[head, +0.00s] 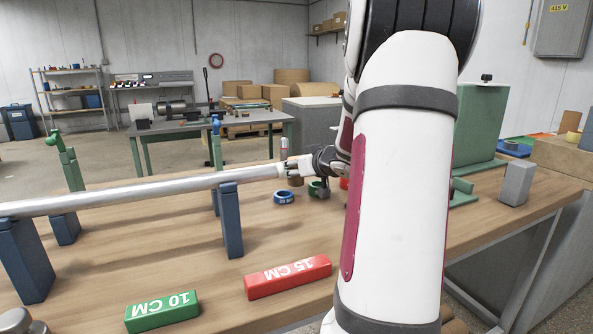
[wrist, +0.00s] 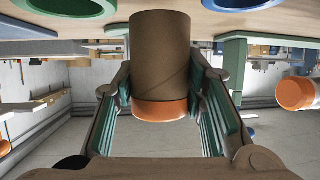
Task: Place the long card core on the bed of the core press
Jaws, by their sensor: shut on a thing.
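My gripper (wrist: 163,88) is shut on a brown card core (wrist: 160,55) with an orange end band (wrist: 160,109), its fingers on either side of it in the wrist view. In the head view my gripper (head: 297,167) is over the bench, beside the end of a long silver bar, and a small brown part shows just below it. I cannot tell from these views how long the held core is. A green machine (head: 481,120), perhaps the core press, stands at the right, partly behind my arm; its bed is not clearly visible.
The silver bar (head: 150,190) lies across blue posts (head: 230,220) on the wooden bench. A green 10 CM block (head: 162,311) and a red 15 CM block (head: 288,277) lie in front. A blue ring (head: 284,197) lies near my gripper. Another orange-ended core (wrist: 296,94) shows in the wrist view.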

